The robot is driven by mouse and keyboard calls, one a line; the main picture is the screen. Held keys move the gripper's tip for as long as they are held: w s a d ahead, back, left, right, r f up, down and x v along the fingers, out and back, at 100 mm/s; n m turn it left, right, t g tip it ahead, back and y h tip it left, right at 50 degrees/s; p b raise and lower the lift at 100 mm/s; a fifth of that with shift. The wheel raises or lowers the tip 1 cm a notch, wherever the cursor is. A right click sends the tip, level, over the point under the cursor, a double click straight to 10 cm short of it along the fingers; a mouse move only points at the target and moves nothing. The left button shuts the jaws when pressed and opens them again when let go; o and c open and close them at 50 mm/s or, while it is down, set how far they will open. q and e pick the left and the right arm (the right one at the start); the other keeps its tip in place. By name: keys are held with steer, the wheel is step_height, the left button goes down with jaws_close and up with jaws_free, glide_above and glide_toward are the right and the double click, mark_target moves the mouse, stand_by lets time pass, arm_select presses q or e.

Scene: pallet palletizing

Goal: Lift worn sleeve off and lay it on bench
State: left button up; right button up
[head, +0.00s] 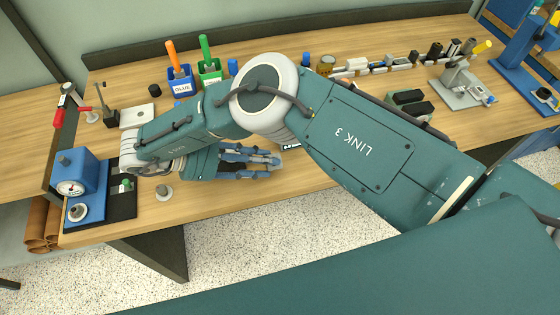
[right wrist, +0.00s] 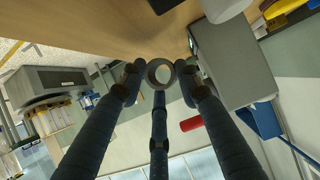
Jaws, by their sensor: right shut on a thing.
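My right gripper (head: 272,163) is low over the middle of the bench in the head view, its blue fingers pointing right. In the right wrist view its fingers (right wrist: 160,75) close around a grey ring-shaped sleeve (right wrist: 160,73), seen end-on with its round hole showing. I cannot make out the sleeve in the head view, where the fingers cover it. Whether it touches anything below is not clear. The wooden bench (head: 215,205) lies under the hand. My left gripper is not in view.
Blue (head: 181,80) and green (head: 209,72) tool bins stand behind my arm. Small parts and a grey fixture (head: 462,87) line the back right. The front strip of bench is mostly clear.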

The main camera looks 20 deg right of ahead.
steer(key=shift+f+b, duration=0.3)
steer(key=shift+f, duration=0.05)
steer(key=o, duration=1.2)
steer(key=shift+o, duration=0.2)
steer(key=shift+r, duration=0.1)
step_height(320, 180, up, 10)
